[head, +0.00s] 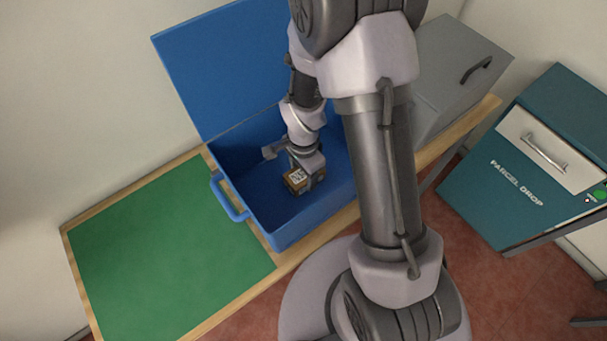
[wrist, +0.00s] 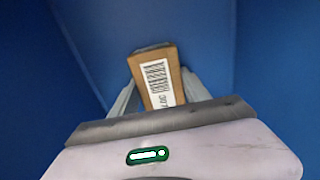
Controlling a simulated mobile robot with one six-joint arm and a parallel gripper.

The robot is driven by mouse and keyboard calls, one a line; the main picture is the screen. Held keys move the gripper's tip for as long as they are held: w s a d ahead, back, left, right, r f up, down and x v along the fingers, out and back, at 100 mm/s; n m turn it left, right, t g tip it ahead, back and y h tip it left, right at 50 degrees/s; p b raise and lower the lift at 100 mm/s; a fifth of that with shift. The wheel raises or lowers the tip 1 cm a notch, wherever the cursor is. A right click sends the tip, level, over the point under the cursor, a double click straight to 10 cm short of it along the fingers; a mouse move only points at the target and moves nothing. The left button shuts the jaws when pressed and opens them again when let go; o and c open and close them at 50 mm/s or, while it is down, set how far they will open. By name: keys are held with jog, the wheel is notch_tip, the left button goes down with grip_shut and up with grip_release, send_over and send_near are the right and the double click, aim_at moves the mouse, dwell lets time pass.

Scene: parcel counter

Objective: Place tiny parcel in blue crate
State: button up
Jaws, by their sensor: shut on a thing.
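The tiny parcel (head: 296,179) is a small brown box with a white barcode label. My gripper (head: 304,176) is shut on it, inside the blue crate (head: 270,238). In the wrist view the parcel (wrist: 158,80) sits between the two fingers of my gripper (wrist: 160,92), with blue crate surfaces all around. The crate's lid stands open at the back. I cannot tell whether the parcel touches the crate floor. My arm hides the right part of the crate.
A green mat (head: 170,255) lies on the wooden counter left of the crate and is bare. A grey box (head: 455,75) with a handle stands to the right. A teal parcel drop cabinet (head: 500,205) stands farther right.

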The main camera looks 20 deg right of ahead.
jog(key=o, duration=1.6)
jog(key=shift+c, duration=0.2)
notch_tip(320, 180, up, 12)
jog(key=p, duration=0.5)
notch_tip(320, 180, up, 7)
jog(key=n+t, duration=0.1)
jog(key=n, duration=0.1)
send_over(302, 175)
jog(key=s+a+r+n+t+y, duration=0.2)
jog(key=s+r+n, duration=0.6)
jog(key=s+r, duration=0.4)
notch_tip(302, 175, up, 4)
jog(key=a+t, duration=0.1)
jog(key=t, duration=0.1)
jog(key=shift+s+r+t, duration=0.25)
jog(key=shift+s+t, duration=0.05)
jog(key=shift+t, duration=0.1)
